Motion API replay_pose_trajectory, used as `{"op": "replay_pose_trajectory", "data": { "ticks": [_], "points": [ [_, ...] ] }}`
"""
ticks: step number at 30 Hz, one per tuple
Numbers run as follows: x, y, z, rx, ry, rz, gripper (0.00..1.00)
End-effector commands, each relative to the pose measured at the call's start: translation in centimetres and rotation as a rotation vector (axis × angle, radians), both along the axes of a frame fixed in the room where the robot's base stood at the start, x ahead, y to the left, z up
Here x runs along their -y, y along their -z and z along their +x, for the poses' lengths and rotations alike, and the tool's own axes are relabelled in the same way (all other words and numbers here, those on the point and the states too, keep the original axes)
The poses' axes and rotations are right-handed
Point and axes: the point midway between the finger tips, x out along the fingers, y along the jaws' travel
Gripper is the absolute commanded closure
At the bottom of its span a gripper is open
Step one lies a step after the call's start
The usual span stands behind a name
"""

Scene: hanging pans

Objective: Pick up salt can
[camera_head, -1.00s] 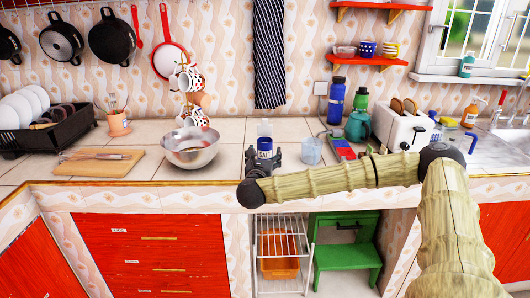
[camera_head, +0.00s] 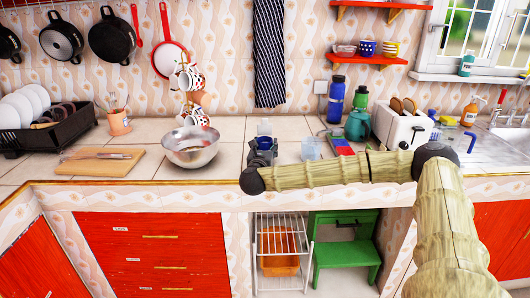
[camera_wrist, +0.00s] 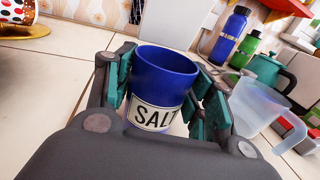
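The salt can (camera_wrist: 165,75) is a blue, open-topped can with a white label reading SALT. It stands upright between the fingers in the wrist view. In the head view it shows as a small blue and white shape (camera_head: 265,141) near the counter's front edge, its lower part hidden by my gripper. My gripper (camera_wrist: 165,95) has teal pads on the left and right sides of the can, and both look pressed against it. My gripper also shows dark around the can in the head view (camera_head: 263,152). Whether the can's base touches the counter is hidden.
A translucent cup (camera_wrist: 258,103) stands close to the right finger; it also shows in the head view (camera_head: 311,148). A metal bowl (camera_head: 190,147) is to the left. Bottles (camera_head: 336,103), a teal kettle (camera_head: 357,125) and a white toaster (camera_head: 402,126) stand behind to the right.

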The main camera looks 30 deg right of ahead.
Motion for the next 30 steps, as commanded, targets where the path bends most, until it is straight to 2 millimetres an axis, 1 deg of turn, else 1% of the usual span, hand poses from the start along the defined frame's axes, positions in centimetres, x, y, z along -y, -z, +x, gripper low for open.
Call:
{"op": "replay_pose_trajectory", "data": {
  "ticks": [1,4,12,16,20,26,27,30],
  "points": [
    [0.0,0.0,0.0,0.000,0.000,0.000,0.62],
    [0.0,0.0,0.0,0.000,0.000,0.000,0.80],
    [0.0,-0.1,0.0,0.001,0.000,0.000,0.80],
    [0.0,-0.5,0.0,0.002,0.000,0.001,0.80],
    [0.0,-1.6,0.0,0.003,0.000,0.001,0.80],
    [0.0,-3.8,0.0,0.003,-0.001,0.001,0.80],
    [-0.7,-3.6,-0.8,0.001,-0.002,0.000,0.80],
    [-1.9,-3.7,-2.4,0.001,-0.003,0.000,0.80]
  ]
}}
